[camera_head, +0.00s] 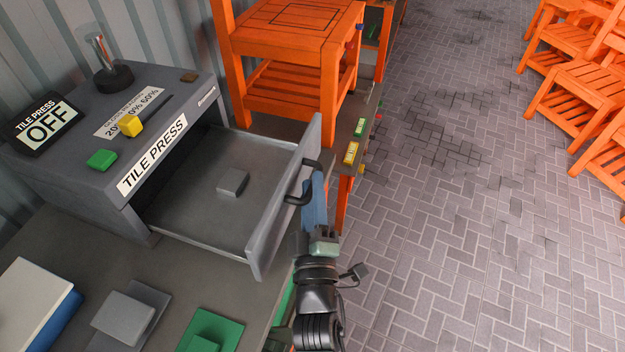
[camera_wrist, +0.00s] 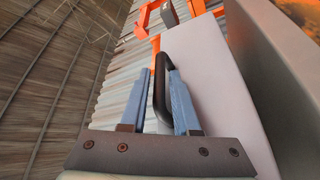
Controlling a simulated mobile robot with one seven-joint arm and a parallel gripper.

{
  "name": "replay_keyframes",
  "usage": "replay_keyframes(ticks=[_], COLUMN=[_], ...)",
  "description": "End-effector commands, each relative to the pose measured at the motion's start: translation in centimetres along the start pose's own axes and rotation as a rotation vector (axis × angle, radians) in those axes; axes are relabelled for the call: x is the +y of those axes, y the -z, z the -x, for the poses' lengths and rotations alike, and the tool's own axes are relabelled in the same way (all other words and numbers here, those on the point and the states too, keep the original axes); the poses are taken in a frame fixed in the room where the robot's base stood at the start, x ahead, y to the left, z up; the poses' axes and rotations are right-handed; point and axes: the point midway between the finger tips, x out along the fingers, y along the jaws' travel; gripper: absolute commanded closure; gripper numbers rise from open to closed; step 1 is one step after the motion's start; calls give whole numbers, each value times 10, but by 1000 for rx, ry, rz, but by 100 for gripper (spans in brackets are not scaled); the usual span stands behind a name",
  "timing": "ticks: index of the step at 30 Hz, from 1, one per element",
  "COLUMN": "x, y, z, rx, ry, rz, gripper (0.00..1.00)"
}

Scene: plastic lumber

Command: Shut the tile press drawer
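The tile press (camera_head: 165,135) is a dark grey box with a white "TILE PRESS" label, at the left in the head view. Its drawer (camera_head: 195,215) is pulled well out, with a small grey block (camera_head: 233,183) lying inside. A black bar handle (camera_head: 296,197) is on the drawer front (camera_head: 266,235). My gripper (camera_head: 314,185), with blue fingers, is at the handle on the outer side of the drawer. In the wrist view, the handle (camera_wrist: 159,92) stands between the two parted fingers, and the pale drawer front (camera_wrist: 210,75) is behind it. Contact with the handle is unclear.
An orange wooden stand (camera_head: 290,85) is behind the drawer. Grey and green tiles lie on the near bench.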

Motion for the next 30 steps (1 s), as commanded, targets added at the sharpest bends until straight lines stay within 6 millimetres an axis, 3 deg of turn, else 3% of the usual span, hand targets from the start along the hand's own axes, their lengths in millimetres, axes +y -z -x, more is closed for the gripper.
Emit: replay_keyframes(ticks=[5,14,20,30], x=[0,0,0,0], y=[-1,0,0,0], z=[-13,-16,-15,-15], rx=[-1,-1,-1,-1], ry=[0,1,1,1], rz=[2,1,1,1], gripper=[70,70,100,100])
